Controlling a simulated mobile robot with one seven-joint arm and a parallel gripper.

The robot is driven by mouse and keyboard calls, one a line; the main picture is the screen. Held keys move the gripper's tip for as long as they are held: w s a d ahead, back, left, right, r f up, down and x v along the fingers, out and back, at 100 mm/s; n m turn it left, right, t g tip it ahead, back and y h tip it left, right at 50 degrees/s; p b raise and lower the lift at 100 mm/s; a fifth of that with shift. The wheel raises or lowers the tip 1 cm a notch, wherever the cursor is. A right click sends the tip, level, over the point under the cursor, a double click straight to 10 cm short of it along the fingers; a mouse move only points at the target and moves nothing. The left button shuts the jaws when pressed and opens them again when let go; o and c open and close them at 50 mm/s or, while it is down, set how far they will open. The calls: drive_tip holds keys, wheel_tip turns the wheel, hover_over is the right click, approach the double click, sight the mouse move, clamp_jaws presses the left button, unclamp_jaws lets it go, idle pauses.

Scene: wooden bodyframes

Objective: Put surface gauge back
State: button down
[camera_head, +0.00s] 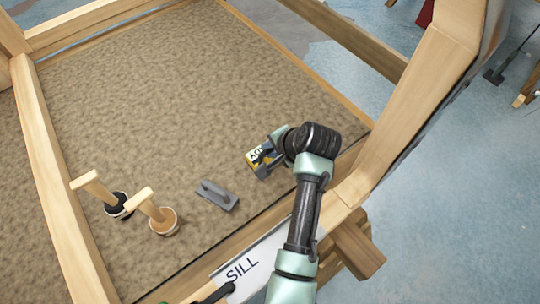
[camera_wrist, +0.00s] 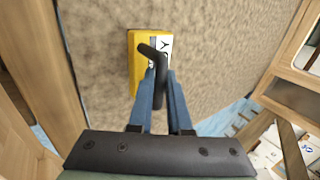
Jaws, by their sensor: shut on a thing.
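The surface gauge appears to be the yellow block (camera_head: 253,158) with a white and black lettered face, at the centre right of the brown textured panel. In the wrist view the yellow block (camera_wrist: 136,62) has a bent black handle. My gripper (camera_wrist: 160,82) is shut on this handle, with a blue finger on either side. In the head view my wrist hides part of the block. The block is at or close to the panel surface; I cannot tell if it touches.
A grey tool with a handle (camera_head: 217,195) lies to the left. Two round pots (camera_head: 117,205) (camera_head: 164,222) with wooden-handled tools stand further left. Wooden beams (camera_head: 62,190) border the panel. A white SILL label (camera_head: 262,266) is on the near edge. The panel's upper part is clear.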

sight(270, 159)
drive_tip(key=shift+f, duration=1.65)
drive_tip(key=shift+b, duration=0.3)
drive_tip(key=shift+f, duration=0.15)
drive_tip(key=c, duration=0.8)
unclamp_jaws()
drive_tip(key=shift+c, duration=0.2)
